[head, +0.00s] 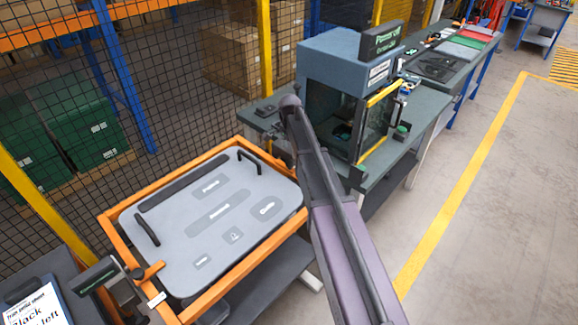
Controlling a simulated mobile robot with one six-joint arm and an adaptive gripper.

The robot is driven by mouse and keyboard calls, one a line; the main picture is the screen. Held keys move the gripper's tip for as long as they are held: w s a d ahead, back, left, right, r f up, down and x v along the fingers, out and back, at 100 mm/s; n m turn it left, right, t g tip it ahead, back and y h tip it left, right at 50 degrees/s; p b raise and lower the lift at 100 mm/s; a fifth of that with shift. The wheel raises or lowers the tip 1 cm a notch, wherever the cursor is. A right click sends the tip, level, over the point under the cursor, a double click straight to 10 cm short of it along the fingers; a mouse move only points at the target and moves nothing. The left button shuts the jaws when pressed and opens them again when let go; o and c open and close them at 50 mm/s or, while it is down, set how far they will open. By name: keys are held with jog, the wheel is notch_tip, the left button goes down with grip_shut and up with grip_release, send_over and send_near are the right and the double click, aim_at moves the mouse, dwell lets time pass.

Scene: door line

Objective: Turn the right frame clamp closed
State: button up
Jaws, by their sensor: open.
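The orange frame (118,245) holds a grey door panel (165,255) with two black handles and several dark label patches. At the frame's front left corner there is a short orange lever piece (152,270) with a dark knob, lying over the panel's edge. I cannot make out the right frame clamp; my arm crosses in front of the frame's right side and hides part of it. My arm runs from the lower right up to a dark rounded joint near the middle. My gripper does not show.
A blue-grey machine (335,75) with a yellow-edged glass door stands on a bench behind the frame. A mesh fence (60,110) with yellow posts runs along the left. A clipboard (38,305) lies at the lower left. The floor (480,230) at right is clear.

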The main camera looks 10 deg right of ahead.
aim_at(289, 163)
jog(key=shift+f+b, duration=2.65)
jog(key=shift+f, duration=0.25)
jog(key=shift+c, duration=0.2)
grip_shut()
jog(key=shift+a, duration=0.1)
